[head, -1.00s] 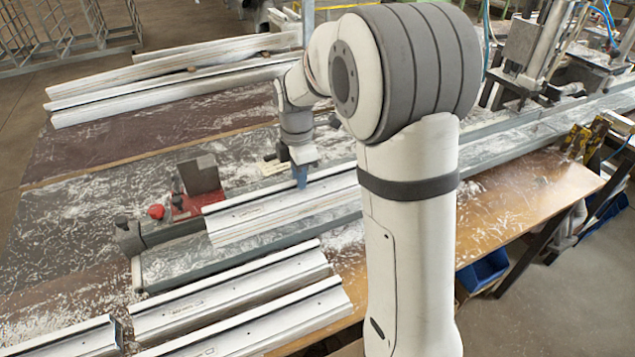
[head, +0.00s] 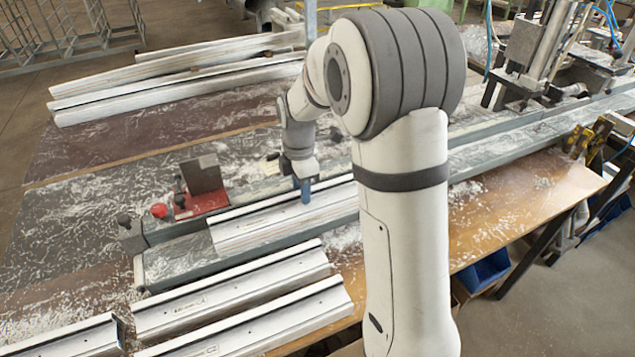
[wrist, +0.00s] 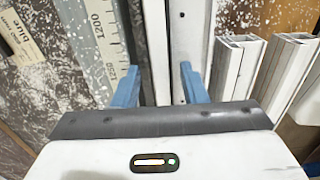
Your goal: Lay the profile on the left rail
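The profile (head: 260,226) is a long white channel-shaped length in the middle of the head view, level along the grey rail (head: 172,232). Its right part is hidden behind my arm. My gripper (head: 305,192) is at the profile's upper side with its blue fingers down. The right finger overlaps part of the profile. Whether the profile touches the rail or hangs slightly above it I cannot tell.
Several white profiles (head: 230,297) lie in front, and more (head: 170,85) at the back. A scale strip (wrist: 97,40) runs left of the fingers. Machinery (head: 540,60) stands at the back right.

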